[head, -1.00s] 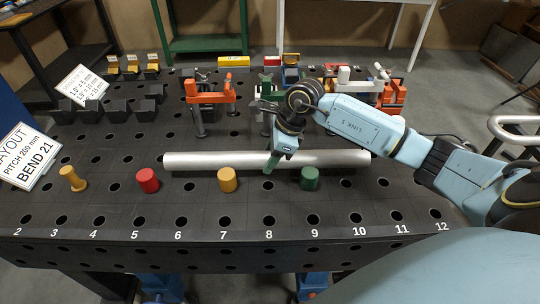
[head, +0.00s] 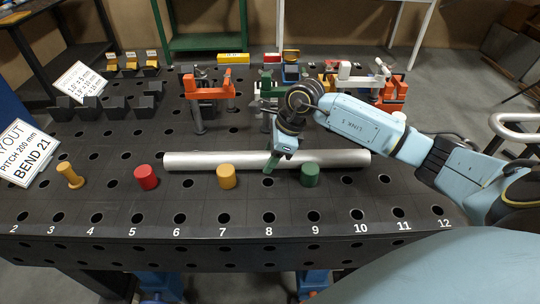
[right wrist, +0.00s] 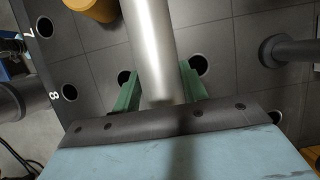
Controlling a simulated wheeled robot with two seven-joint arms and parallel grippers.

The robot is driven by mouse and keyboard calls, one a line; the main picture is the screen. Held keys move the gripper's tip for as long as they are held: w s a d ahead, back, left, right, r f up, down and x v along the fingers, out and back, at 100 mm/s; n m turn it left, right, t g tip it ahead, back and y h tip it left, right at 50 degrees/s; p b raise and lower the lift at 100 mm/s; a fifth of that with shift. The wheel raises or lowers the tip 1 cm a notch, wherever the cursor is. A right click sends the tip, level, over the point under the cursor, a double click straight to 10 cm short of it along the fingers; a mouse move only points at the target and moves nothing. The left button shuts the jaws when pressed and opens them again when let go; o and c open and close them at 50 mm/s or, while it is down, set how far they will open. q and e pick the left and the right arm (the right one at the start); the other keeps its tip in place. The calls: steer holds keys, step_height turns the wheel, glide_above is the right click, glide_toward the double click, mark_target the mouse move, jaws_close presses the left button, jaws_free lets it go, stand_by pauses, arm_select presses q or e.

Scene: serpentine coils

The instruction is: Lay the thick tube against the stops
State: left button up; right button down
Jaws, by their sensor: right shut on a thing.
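The thick silver tube (head: 215,160) lies crosswise along the front part of the black bench. My right gripper (head: 270,165) is shut on it near the middle. The right wrist view shows the tube (right wrist: 150,45) between its two green fingers (right wrist: 160,90). My left gripper is out of view.
A yellow peg (head: 70,176) stands left of the tube. Orange (head: 207,84) and other clamp-like fixtures stand farther back. Black blocks (head: 117,107) and layout signs (head: 27,152) are at the left. The perforated bench front (head: 200,217) is clear, with numbered holes.

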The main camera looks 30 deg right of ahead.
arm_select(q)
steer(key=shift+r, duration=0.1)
arm_select(e)
steer(key=shift+s+a+r, duration=0.1)
steer(key=shift+s+a, duration=0.1)
steer(key=shift+s, duration=0.05)
stand_by(0.5)
steer(key=c, duration=0.7)
jaws_free()
steer(key=shift+s, duration=0.1)
steer(key=v, duration=0.5)
steer(key=shift+p, duration=0.3)
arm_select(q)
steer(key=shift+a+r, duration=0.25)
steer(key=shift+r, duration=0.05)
arm_select(e)
steer(key=v, duration=0.8)
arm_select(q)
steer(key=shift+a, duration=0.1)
arm_select(e)
steer(key=shift+s+r, duration=0.1)
steer(key=shift+s, duration=0.05)
